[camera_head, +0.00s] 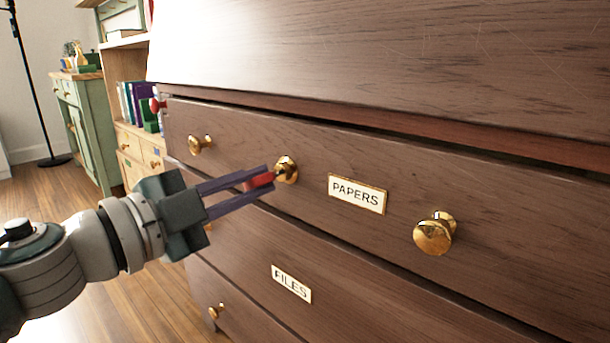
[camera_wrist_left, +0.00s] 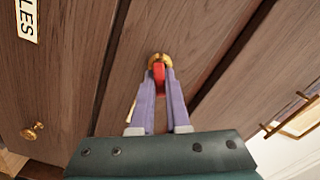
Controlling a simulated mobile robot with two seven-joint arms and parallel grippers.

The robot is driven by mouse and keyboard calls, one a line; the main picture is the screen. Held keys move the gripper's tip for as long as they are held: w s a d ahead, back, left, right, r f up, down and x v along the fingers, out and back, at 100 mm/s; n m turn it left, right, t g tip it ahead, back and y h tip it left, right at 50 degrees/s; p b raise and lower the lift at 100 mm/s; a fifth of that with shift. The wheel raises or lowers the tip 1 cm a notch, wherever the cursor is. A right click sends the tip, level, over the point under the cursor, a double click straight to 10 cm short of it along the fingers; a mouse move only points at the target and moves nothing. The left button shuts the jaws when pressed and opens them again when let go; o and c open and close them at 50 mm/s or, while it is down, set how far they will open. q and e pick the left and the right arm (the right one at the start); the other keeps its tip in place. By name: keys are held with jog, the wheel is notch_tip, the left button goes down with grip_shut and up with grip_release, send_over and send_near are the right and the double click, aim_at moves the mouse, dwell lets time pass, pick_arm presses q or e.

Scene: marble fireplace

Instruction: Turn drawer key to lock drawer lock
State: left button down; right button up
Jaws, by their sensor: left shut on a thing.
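The drawer key has a red head (camera_head: 260,181) and sits at the round brass drawer lock (camera_head: 286,169) on the front of the drawer labelled PAPERS (camera_head: 320,172). My left gripper (camera_head: 267,181) is shut on the red key head, its two purple fingers on either side of it. In the left wrist view the red key (camera_wrist_left: 159,76) shows between the fingertips, against the brass lock (camera_wrist_left: 160,58). The key's shaft and the keyhole are mostly hidden. My right gripper is not in view.
Brass knobs (camera_head: 434,234) stick out on both sides of the lock. A drawer labelled FILES (camera_head: 340,290) lies below. A bookshelf (camera_head: 125,75) and a green cabinet (camera_head: 88,120) stand at the left, with open wooden floor (camera_head: 130,310) in front.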

pick_arm(q)
jog(key=m+b, duration=0.1)
jog(key=m, duration=0.2)
jog(key=shift+f+m, duration=0.15)
jog(key=shift+m, duration=0.25)
jog(key=shift+m+b, duration=0.4)
jog(key=shift+m, duration=0.7)
jog(key=shift+m+b, duration=0.45)
jog(key=shift+m, duration=0.55)
jog(key=m+b, duration=0.1)
jog(key=m, duration=0.1)
jog(key=shift+m, duration=1)
